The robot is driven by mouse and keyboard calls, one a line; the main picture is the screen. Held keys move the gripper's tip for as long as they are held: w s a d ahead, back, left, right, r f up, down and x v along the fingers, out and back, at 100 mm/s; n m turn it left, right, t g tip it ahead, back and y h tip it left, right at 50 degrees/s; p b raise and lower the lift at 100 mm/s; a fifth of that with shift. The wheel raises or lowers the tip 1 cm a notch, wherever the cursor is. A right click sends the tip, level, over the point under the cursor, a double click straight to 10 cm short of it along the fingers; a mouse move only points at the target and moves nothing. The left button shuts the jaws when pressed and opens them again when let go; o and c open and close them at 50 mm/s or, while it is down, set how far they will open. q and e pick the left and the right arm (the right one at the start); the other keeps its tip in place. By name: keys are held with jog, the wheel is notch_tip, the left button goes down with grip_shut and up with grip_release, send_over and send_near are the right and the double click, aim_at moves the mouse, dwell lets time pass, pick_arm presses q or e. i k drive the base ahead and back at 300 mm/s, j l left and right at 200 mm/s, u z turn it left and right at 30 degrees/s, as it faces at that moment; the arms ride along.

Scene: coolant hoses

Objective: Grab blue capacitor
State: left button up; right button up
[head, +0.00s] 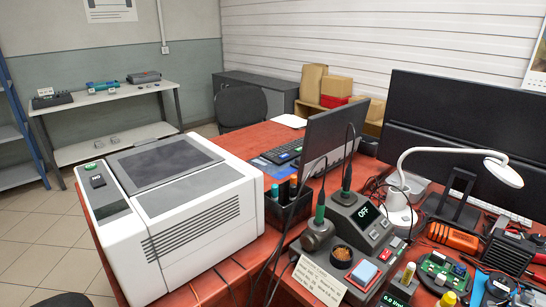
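I cannot make out a blue capacitor for certain. A green circuit board (442,271) with small dark parts lies at the right on the red workbench; its parts are too small to name. A small yellow-topped cylinder (408,273) stands left of the board, and another (448,299) stands at the bottom edge. A blue, sponge-like block (364,273) sits on the front of the soldering station (362,222). Neither of my grippers is in view.
A large white machine (180,210) fills the bench's left. Beside it are a black holder with cylinders (288,207), a monitor (333,135) and a white lamp (400,205). The right side is crowded with tools and cables. A paper note (318,281) stands in front of the station.

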aim_at(460, 268)
jog(key=z, duration=1.4)
